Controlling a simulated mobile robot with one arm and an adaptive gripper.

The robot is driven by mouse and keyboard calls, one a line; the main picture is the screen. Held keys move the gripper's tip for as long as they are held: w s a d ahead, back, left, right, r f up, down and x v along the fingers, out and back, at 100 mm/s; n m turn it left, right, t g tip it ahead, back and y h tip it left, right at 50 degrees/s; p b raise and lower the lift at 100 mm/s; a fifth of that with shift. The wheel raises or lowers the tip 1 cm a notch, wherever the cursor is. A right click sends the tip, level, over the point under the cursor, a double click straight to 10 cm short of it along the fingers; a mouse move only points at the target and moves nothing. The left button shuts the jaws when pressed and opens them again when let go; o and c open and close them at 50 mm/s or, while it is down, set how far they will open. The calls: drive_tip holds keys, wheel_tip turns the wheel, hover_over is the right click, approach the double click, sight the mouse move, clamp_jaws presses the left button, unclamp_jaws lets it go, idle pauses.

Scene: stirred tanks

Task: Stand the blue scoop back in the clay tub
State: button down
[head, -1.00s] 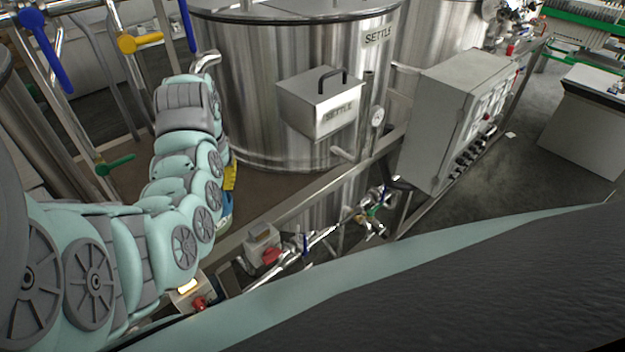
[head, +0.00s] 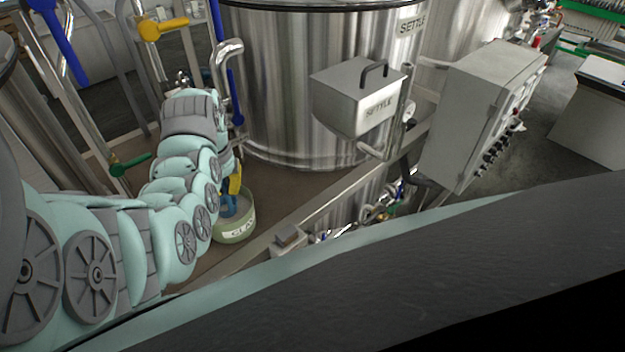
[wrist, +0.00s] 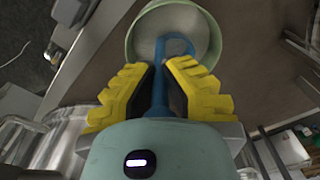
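The pale green clay tub (head: 236,232) stands on the brown floor beside the big tank, its label partly hidden by my arm. Its round open mouth (wrist: 133,38) shows at the top of the wrist view. The blue scoop (head: 229,207) is at the tub's mouth, head end toward the tub. My gripper (wrist: 159,72), with yellow fingers and dark pads, is shut on the scoop's handle (wrist: 160,92). In the head view my gripper (head: 235,180) is just above the tub, mostly hidden by my arm. I cannot tell whether the scoop touches the tub's bottom.
A steel tank (head: 290,90) marked SETTLE rises behind the tub, with a lidded box (head: 350,98) on its side. A metal rail (head: 300,215) runs at the right of the tub. Pipes with a green handle (head: 130,164) stand at the left. A control cabinet (head: 470,120) is farther right.

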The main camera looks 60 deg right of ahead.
sight(232, 213)
drive_tip(key=shift+w+f+p, duration=0.1)
drive_tip(key=shift+f+p, duration=0.8)
drive_tip(key=shift+f, duration=0.9)
drive_tip(key=shift+f, duration=0.15)
drive_tip(key=c, duration=1.1)
unclamp_jaws()
drive_tip(key=shift+a, duration=0.1)
drive_tip(key=shift+c, duration=0.2)
drive_tip(key=shift+r+b, duration=0.9)
drive_tip(key=shift+r, duration=0.85)
drive_tip(key=r+p, duration=0.2)
drive_tip(key=r, duration=0.5)
drive_tip(key=shift+s, duration=0.2)
drive_tip(key=shift+a+r+p, duration=0.1)
drive_tip(key=shift+r+p, duration=0.8)
drive_tip(key=shift+p, duration=0.1)
